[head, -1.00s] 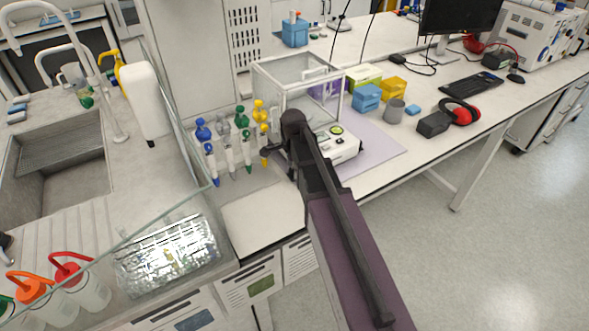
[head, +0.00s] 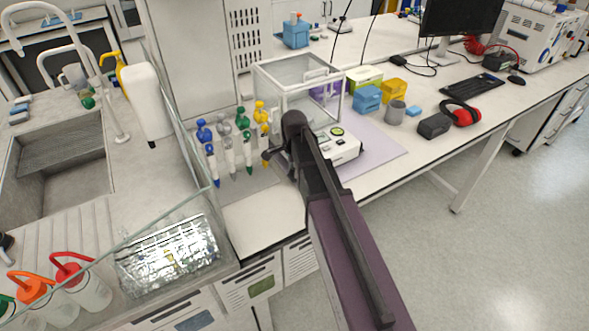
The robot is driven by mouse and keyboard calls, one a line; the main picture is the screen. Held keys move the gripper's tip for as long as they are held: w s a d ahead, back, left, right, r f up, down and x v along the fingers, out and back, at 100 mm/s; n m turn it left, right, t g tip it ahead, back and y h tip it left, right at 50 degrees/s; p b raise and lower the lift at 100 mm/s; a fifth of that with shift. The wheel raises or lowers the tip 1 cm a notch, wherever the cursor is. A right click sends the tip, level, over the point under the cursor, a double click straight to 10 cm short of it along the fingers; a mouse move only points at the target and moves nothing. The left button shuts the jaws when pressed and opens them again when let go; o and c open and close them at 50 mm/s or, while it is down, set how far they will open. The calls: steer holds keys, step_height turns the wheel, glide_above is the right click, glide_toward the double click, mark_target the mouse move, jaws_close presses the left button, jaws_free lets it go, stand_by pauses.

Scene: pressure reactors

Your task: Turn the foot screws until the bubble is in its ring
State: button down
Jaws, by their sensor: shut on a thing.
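The balance's white base (head: 346,151) stands on the purple mat, under and in front of a clear glass draft shield (head: 300,82). A small round green level (head: 337,132) shows on top of the base. The bubble and its ring are too small to tell apart. The foot screws are hidden under the base and behind my arm. My dark arm reaches in from the bottom and ends by the left side of the base.
Several pipettes (head: 228,150) hang on a stand just left of my arm. A lilac mat (head: 377,158) lies right of the balance, with a grey cup (head: 394,113) and ear defenders (head: 462,112) beyond. A glass panel and foil-like tray (head: 168,257) stand at the lower left.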

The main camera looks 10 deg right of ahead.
steer(key=shift+w+n, duration=0.1)
steer(key=shift+n, duration=2.2)
steer(key=shift+c, duration=1.5)
jaws_free()
